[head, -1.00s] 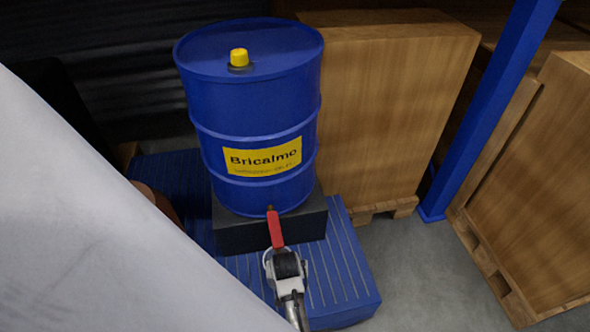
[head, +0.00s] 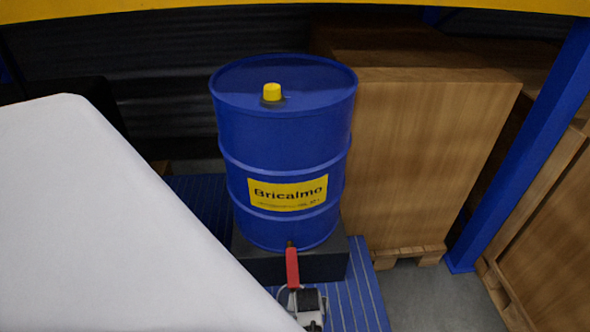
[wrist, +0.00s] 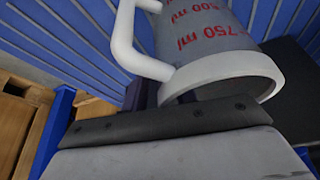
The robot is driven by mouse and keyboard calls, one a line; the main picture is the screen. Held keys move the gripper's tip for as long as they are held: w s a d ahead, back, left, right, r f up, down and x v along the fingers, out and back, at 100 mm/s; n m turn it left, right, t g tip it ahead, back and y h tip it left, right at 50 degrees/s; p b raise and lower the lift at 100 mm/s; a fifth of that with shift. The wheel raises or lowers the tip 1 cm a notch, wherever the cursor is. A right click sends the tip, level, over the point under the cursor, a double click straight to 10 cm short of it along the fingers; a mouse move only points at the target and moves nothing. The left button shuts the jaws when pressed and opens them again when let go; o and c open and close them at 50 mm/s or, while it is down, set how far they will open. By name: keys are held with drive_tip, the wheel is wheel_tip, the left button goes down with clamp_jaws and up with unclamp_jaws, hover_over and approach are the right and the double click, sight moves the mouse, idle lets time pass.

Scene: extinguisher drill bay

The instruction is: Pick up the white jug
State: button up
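The white jug (wrist: 222,75) fills the upper middle of the wrist view. It has a grey body with red volume marks, a thick white handle at left and a white ring at its near end. My gripper (wrist: 160,95) is close against it, its dark fingers by the near end of the handle. The handle and ring hide the fingertips, so I cannot tell whether they are closed on it. In the head view my gripper (head: 312,302) is at the bottom edge, just below a red tap lever (head: 292,267); only a pale curved edge shows beside it.
A blue drum (head: 285,150) with a yellow cap and label stands on a black block (head: 335,260) over a blue ribbed platform (head: 365,290). Wooden crates (head: 430,160) and a blue post (head: 525,150) stand right. A large white surface (head: 90,220) covers the left.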

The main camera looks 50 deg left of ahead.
clamp_jaws()
drive_tip(key=shift+r, duration=0.15)
idle(0.4)
